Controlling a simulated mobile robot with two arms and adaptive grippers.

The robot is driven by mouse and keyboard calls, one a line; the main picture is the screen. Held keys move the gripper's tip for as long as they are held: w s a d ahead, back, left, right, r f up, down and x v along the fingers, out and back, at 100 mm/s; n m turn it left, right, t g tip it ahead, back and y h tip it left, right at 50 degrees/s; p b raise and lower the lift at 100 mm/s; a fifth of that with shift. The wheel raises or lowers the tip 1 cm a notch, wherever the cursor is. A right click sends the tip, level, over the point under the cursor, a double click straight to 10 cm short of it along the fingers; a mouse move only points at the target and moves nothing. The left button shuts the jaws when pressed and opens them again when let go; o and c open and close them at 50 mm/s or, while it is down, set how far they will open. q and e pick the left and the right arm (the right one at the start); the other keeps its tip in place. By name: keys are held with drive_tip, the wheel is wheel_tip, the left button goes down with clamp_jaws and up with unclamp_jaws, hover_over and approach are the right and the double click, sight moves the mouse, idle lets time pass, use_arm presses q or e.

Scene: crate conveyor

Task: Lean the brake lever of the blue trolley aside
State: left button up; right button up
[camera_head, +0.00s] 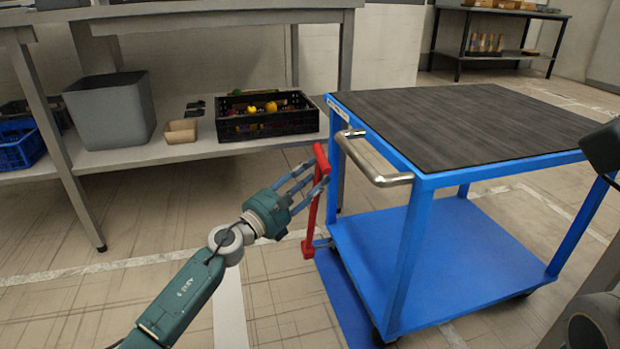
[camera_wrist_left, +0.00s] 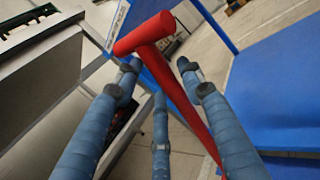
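The brake lever (camera_head: 313,215) is red with a T-shaped handle. It stands nearly upright, leaning slightly, at the left end of the blue trolley (camera_head: 408,260). My left gripper (camera_head: 315,178) is at the upper part of the lever, just below its handle. In the left wrist view the brake lever (camera_wrist_left: 168,75) runs between the spread blue fingers, with its handle beyond the fingertips. The fingers look open around it; whether any finger touches it is unclear.
The trolley's silver push handle (camera_head: 372,160) sticks out close to the right of the lever. Behind, a shelf (camera_head: 180,150) holds a grey bin (camera_head: 110,112) and a black crate (camera_head: 265,128). The floor left of the lever is clear.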

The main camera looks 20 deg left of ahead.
use_arm(q)
drive_tip(key=shift+s+d, duration=0.15)
drive_tip(key=shift+d, duration=0.3)
drive_tip(key=a+v, duration=0.1)
drive_tip(key=v, duration=1.1)
